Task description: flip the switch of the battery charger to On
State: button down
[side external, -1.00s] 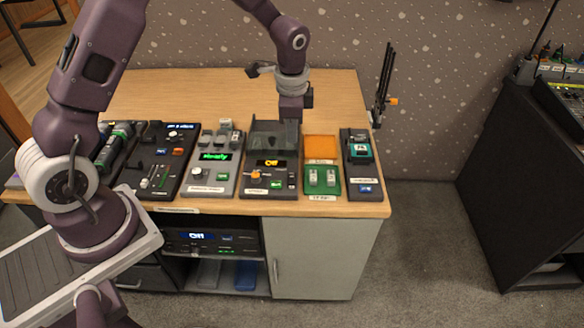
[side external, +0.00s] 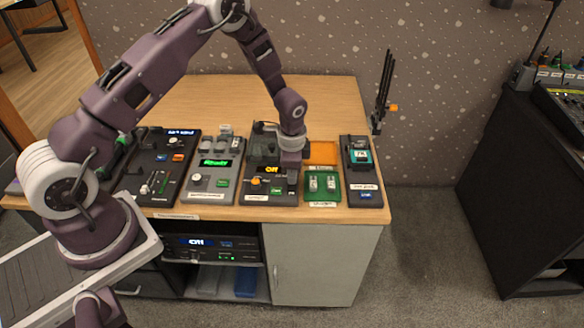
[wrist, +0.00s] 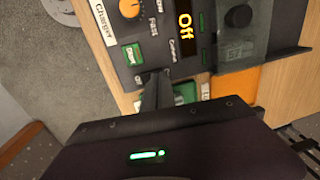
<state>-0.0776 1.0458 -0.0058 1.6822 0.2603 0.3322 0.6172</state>
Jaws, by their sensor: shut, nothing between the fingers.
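The battery charger (side external: 258,186) is a dark unit on the desk with an orange knob (side external: 256,181) and a display reading "Off" (side external: 272,169). In the wrist view its label ends in "Charger" (wrist: 103,22), and the display (wrist: 184,23), orange knob (wrist: 129,8) and a green button (wrist: 132,53) show. My gripper (side external: 292,190) is down at the charger's right front. In the wrist view its dark fingers (wrist: 153,88) are shut and empty, their tips at the panel beside the green button. The fingers cover the panel there; the switch is not clearly visible, and contact cannot be told.
To the right stand a green and orange unit (side external: 323,187) and a dark meter with a teal screen (side external: 361,183). To the left is a grey unit with a green display (side external: 215,162). The desk (side external: 330,90) is bare behind the devices.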

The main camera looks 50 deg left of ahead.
jog(key=shift+f, duration=0.2)
dwell(0.3)
jog(key=shift+s, duration=0.1)
jog(key=shift+s+d+r, duration=0.1)
jog(key=shift+s+d, duration=0.4)
jog(key=shift+d, duration=0.05)
jog(key=shift+r, duration=0.1)
